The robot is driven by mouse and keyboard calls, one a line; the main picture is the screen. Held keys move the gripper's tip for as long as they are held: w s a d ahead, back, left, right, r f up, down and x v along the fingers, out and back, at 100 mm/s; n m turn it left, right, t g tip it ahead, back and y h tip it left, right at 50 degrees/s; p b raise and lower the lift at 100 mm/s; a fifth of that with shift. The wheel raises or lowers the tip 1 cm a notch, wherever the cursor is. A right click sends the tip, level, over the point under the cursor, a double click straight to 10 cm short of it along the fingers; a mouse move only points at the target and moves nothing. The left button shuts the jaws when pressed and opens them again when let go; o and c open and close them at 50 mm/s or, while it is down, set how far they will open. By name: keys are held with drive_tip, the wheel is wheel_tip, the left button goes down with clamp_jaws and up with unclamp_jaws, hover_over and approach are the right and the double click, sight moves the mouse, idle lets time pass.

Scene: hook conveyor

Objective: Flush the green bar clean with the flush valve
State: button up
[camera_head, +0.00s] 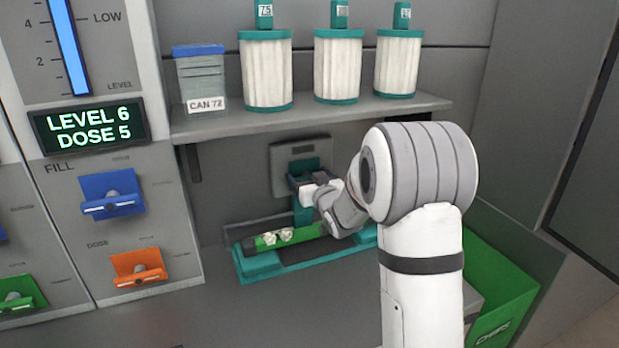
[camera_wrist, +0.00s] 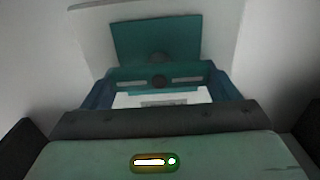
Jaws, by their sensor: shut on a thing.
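The green bar (camera_head: 312,232) lies in a long teal tray (camera_head: 262,270) below the shelf, with pale clumps on its left part. My arm hides its right end. My gripper (camera_head: 312,180) is above and behind the bar, at the grey wall plate (camera_head: 297,150) of the flush valve. It is shut on a part at this plate, which looks like the flush valve's handle; the grip is mostly hidden. In the wrist view my gripper (camera_wrist: 165,97) has a white piece between its bluish fingers, and a teal plate (camera_wrist: 155,38) stands beyond.
A shelf (camera_head: 310,119) above holds three white filters (camera_head: 338,70) and a grey can (camera_head: 202,85). On the left are a display (camera_head: 88,124) reading LEVEL 6, DOSE 5, and blue (camera_head: 112,194), orange (camera_head: 138,268) and green (camera_head: 20,296) levers. A green bin (camera_head: 495,285) stands right.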

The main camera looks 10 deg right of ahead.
drive_tip(key=shift+c, duration=0.5)
drive_tip(key=shift+f+n+b, duration=0.15)
drive_tip(key=shift+n+b, duration=0.15)
drive_tip(key=shift+b, duration=0.45)
drive_tip(key=n+b, duration=0.2)
drive_tip(key=b, duration=0.1)
drive_tip(key=shift+a+f+b, duration=0.1)
drive_tip(key=shift+f+b, duration=0.1)
drive_tip(key=shift+b, duration=0.15)
drive_tip(key=n+b, duration=0.4)
drive_tip(key=b, duration=0.3)
drive_tip(key=shift+a+f, duration=0.1)
drive_tip(key=shift+a, duration=0.05)
drive_tip(key=n+b, duration=0.5)
drive_tip(key=shift+a+b, duration=0.15)
drive_tip(key=shift+b, duration=0.25)
drive_tip(key=n+b, duration=0.3)
drive_tip(key=shift+n, duration=0.3)
drive_tip(key=o, duration=0.9)
